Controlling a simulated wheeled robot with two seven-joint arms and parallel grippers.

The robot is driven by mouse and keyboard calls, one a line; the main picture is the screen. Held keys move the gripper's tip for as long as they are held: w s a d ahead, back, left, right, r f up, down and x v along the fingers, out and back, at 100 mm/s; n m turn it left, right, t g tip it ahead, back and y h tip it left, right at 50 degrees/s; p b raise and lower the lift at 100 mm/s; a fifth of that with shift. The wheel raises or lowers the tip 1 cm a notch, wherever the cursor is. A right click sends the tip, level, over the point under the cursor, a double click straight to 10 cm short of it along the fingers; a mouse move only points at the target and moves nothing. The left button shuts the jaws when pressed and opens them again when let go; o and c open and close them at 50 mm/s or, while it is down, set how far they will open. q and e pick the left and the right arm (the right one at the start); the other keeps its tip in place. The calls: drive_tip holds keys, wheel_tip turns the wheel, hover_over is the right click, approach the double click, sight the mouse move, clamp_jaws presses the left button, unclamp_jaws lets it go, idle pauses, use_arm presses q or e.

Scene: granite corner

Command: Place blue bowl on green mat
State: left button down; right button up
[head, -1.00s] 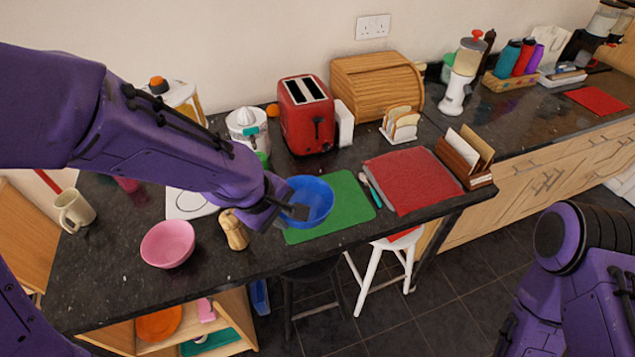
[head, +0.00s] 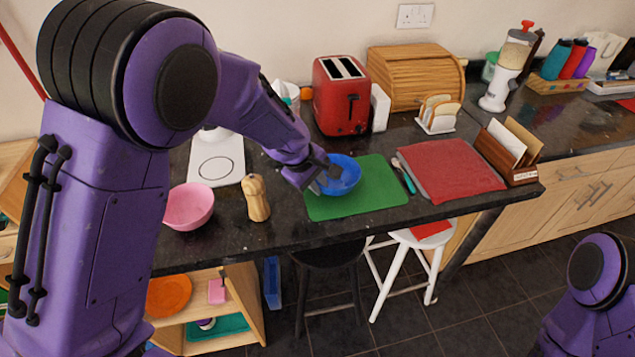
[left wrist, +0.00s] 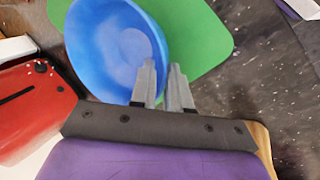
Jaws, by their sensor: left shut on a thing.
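The blue bowl (head: 345,173) is over the left and middle part of the green mat (head: 383,184), roughly upright. My left gripper (head: 322,182) is shut on the bowl's near-left rim. In the left wrist view the two fingers (left wrist: 163,78) pinch the rim of the bowl (left wrist: 105,40), with the mat (left wrist: 205,35) behind it. I cannot tell for sure whether the bowl's base touches the mat. My right gripper is out of view; only part of my right arm shows at the lower right.
A wooden mill (head: 257,199) and a pink bowl (head: 188,207) stand left of the mat. A red toaster (head: 341,97) is behind it. A red mat (head: 450,168) and a teal-handled utensil (head: 405,178) lie to its right. The counter's front edge is close to the mat.

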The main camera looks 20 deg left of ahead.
use_arm(q)
drive_tip(key=shift+w+f, duration=0.1)
drive_tip(key=shift+w, duration=0.15)
drive_tip(key=c, duration=1.1)
unclamp_jaws()
drive_tip(key=shift+s, duration=0.2)
drive_tip(key=shift+a+r, duration=0.1)
drive_tip(key=shift+r, duration=0.25)
drive_tip(key=v, duration=1.1)
drive_tip(key=shift+r, duration=0.2)
